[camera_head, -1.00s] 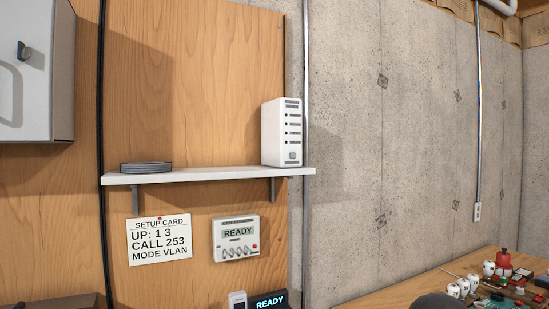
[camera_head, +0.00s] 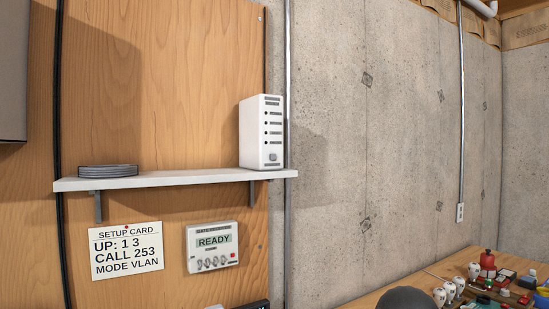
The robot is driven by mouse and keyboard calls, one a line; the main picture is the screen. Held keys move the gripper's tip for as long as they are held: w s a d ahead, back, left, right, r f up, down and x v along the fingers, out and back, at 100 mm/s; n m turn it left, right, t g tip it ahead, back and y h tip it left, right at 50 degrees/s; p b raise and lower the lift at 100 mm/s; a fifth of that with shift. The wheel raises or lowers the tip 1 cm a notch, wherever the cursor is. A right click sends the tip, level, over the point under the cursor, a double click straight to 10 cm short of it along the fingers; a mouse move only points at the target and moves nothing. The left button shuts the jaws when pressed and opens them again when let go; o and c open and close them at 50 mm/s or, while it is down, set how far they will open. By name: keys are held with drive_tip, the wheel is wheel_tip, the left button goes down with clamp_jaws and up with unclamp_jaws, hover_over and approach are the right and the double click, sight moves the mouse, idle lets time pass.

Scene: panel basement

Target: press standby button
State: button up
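No button labelled standby can be read in this view. A white upright box (camera_head: 261,132) stands at the right end of the shelf, with several dark slots and dots and a small grey square low on its front. A pale wall unit (camera_head: 212,247) below the shelf shows READY on its display, with several knobs and a small red spot at its lower right. Its small lettering is too small to read for certain. My gripper is not in view.
The white shelf (camera_head: 150,182) holds flat grey discs (camera_head: 107,171). A setup card (camera_head: 126,250) hangs below. A wooden table (camera_head: 371,298) at lower right carries white mugs, a red object (camera_head: 487,262) and clutter. A dark rounded shape (camera_head: 406,299), unidentified, is at the bottom edge.

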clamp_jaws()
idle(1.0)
